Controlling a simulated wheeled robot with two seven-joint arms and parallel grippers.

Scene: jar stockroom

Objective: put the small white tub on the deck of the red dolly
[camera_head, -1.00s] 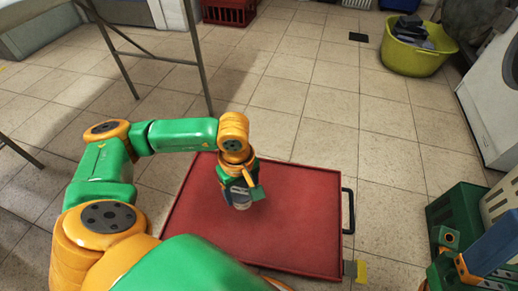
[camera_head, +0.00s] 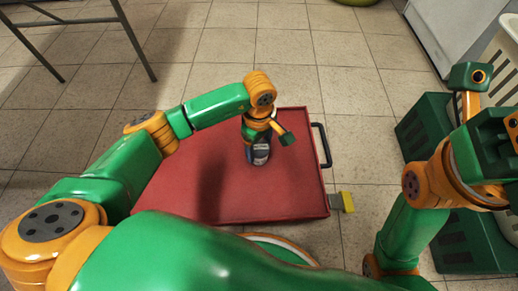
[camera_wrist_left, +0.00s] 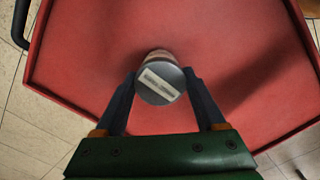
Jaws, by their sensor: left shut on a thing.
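The red dolly (camera_head: 290,190) lies flat on the floor in front of me, with a black handle on its right side. Its red deck also fills most of the left wrist view (camera_wrist_left: 90,50). My left gripper (camera_head: 259,156) is over the deck, pointing down. In the left wrist view its two dark fingers are shut on the small white tub (camera_wrist_left: 160,86), which shows a grey lid with a pale label. I cannot tell whether the tub's base touches the deck. My right gripper is at the right edge of the head view; its jaws cannot be made out.
Green crates (camera_head: 425,130) and a white basket (camera_head: 505,50) stand right of the dolly. A yellow block (camera_head: 347,202) is by the dolly's near right corner. Metal table legs (camera_head: 135,40) stand at the upper left. Tiled floor behind the dolly is clear.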

